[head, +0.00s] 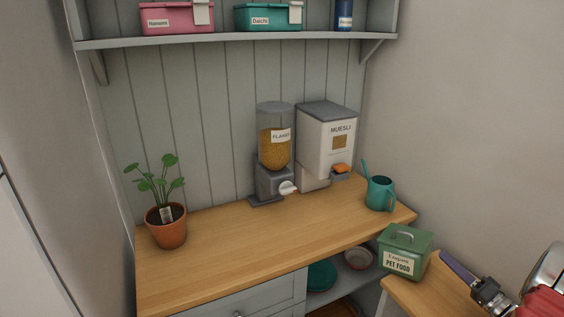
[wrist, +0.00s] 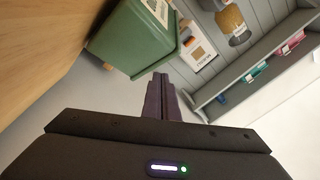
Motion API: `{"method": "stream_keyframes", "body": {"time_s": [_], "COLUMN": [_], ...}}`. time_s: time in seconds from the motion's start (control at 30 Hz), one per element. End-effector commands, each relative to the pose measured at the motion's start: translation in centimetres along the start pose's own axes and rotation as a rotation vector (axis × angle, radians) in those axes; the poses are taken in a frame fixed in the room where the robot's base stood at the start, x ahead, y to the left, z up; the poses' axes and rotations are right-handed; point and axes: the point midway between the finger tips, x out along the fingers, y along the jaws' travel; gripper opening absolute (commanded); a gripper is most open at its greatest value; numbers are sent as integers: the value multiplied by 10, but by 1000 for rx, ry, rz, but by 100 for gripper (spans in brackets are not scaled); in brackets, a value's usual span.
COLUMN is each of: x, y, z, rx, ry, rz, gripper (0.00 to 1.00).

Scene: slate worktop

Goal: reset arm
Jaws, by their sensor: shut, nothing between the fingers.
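My gripper (head: 446,256) is at the lower right in the head view, beside the green pet food tin (head: 406,252) and just to its right. In the wrist view my gripper (wrist: 160,77) has its two dark purple fingers together, with nothing between them. The green tin (wrist: 132,38) shows large at the upper left there, apart from the fingers. My red and silver arm enters from the right edge of the head view.
The wooden worktop (head: 225,250) carries a potted plant (head: 166,225), a flakes dispenser (head: 274,150), a muesli dispenser (head: 325,140) and a teal jug (head: 380,194). Bowls (head: 358,257) sit on a lower shelf. A wall shelf (head: 230,41) holds labelled boxes.

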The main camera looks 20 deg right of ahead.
Motion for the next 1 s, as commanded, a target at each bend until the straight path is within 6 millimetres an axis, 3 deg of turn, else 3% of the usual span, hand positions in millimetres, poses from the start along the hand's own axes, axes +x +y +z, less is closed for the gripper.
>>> {"method": "stream_keyframes", "body": {"time_s": [0.17,0.27,0.37,0.7,1.0], "x": [4,13,30,101,141], "y": [-3,-9,-24,-103,-184], "z": [-2,-8,2,62,134], "rx": [-6,-22,-2,90,135], "ry": [-6,-21,-79,-381,-683], "rz": [0,5,-2,-12,37], "gripper": [0,0,0,0,0]}}
